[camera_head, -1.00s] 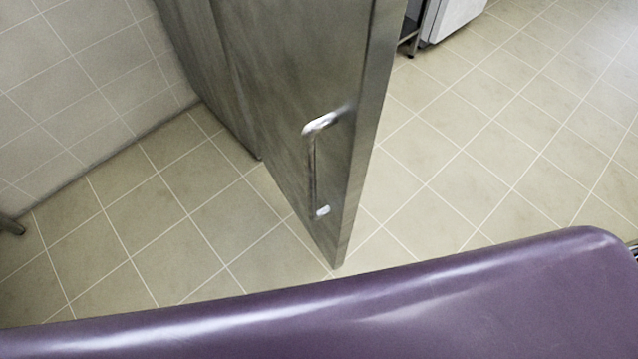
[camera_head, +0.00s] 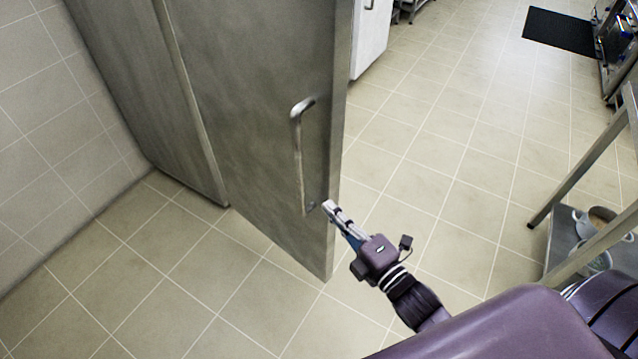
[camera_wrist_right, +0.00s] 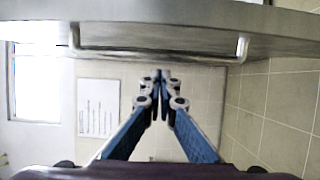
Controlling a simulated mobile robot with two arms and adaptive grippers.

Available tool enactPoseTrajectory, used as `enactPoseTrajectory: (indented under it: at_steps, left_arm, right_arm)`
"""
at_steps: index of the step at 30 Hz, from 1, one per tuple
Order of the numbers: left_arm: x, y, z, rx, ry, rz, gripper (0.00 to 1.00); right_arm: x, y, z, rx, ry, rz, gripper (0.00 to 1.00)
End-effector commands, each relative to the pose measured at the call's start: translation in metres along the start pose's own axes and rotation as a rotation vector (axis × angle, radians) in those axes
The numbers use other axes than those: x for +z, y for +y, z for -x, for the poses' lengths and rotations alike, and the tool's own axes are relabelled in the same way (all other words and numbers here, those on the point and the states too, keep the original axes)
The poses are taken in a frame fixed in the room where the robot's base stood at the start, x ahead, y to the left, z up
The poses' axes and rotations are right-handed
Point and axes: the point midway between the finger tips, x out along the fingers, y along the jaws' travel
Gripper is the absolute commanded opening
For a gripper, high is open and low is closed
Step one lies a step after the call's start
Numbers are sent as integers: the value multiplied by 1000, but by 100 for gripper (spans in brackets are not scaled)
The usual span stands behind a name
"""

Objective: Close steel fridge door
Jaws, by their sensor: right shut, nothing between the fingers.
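The steel fridge door (camera_head: 262,110) stands open in the head view, its free edge toward the middle of the picture. Its vertical bar handle (camera_head: 299,160) is near that edge. My right gripper (camera_head: 328,206) is shut and empty, its tips close to the lower end of the handle and the door's edge. I cannot tell whether they touch. In the right wrist view the shut fingers (camera_wrist_right: 161,76) point toward the door (camera_wrist_right: 190,15), and the handle (camera_wrist_right: 160,57) runs across the picture just past the tips. My left gripper is not in view.
The fridge body (camera_head: 150,100) stands left of the door against the tiled wall (camera_head: 50,120). A metal shelf with pots (camera_head: 590,255) is at the right. A dark mat (camera_head: 560,32) lies at the back right. Tiled floor (camera_head: 440,150) is clear right of the door.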

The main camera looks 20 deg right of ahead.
Motion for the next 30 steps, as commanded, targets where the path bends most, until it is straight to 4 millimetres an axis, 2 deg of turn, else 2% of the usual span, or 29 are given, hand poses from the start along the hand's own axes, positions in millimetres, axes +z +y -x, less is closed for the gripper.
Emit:
enactPoseTrajectory:
  at_steps: [6,17,18,22,30]
  left_arm:
    - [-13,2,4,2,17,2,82]
    - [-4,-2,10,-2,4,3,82]
    - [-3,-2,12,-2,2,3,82]
    - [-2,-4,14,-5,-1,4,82]
    - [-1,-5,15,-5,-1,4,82]
  right_arm:
    - [0,1,-33,2,-1,-3,0]
    - [0,0,-98,-1,-1,-5,0]
    - [10,0,-98,-5,-1,0,0]
    - [27,-1,-101,-5,0,-2,0]
    - [39,-2,-104,-4,0,-5,0]
